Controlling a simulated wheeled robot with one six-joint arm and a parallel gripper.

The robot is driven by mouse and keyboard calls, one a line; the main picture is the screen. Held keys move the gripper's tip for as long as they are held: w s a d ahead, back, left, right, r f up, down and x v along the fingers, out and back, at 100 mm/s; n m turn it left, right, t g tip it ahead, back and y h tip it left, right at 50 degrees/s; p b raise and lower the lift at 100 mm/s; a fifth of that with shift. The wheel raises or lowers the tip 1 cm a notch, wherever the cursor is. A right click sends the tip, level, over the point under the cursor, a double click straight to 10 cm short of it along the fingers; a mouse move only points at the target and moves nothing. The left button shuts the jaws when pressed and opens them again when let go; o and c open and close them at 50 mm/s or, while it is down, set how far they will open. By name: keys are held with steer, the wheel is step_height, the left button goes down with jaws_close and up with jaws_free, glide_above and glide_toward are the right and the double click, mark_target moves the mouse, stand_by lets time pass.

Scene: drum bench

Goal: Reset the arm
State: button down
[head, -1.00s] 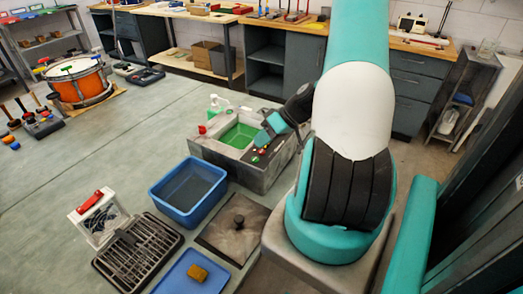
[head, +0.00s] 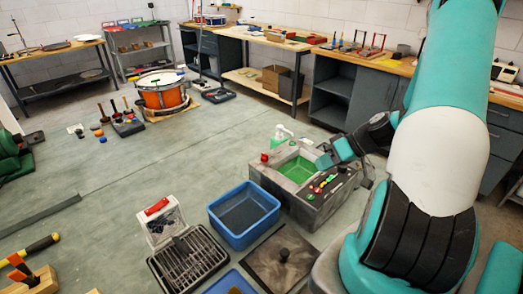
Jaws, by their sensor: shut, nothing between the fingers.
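My arm fills the right side of the head view. Its far end reaches over the grey machine (head: 318,215) with the green basin (head: 298,170). My gripper (head: 324,161) is small at the end of the teal and black wrist, over the right edge of the basin. It is shut and holds nothing. Part of the arm behind the large white and teal links is hidden. I cannot tell whether the gripper touches the machine.
A blue tub (head: 244,214), a slatted rack (head: 188,262), a white box with a red handle (head: 160,220) and a flat dark plate (head: 282,258) lie around the machine. An orange drum (head: 161,91) stands farther back. Benches line the walls.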

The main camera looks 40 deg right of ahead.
steer(key=w+a+r+n+g+b, duration=0.1)
steer(key=a+r+n+g, duration=0.15)
steer(key=a, duration=0.45)
steer(key=w+a+r+n+g+b, duration=0.1)
steer(key=a+r, duration=0.3)
steer(key=a, duration=0.3)
steer(key=w+a+r+n+g, duration=0.1)
steer(key=w+a+r+g, duration=0.15)
steer(key=a, duration=0.45)
steer(key=s+a+r+n+g+h+b, duration=0.1)
steer(key=s+a+r, duration=0.5)
steer(key=s+a, duration=0.7)
steer(key=shift+s+a+n+h+b, duration=0.35)
steer(key=shift+a+n+b, duration=0.35)
steer(key=shift+n, duration=0.55)
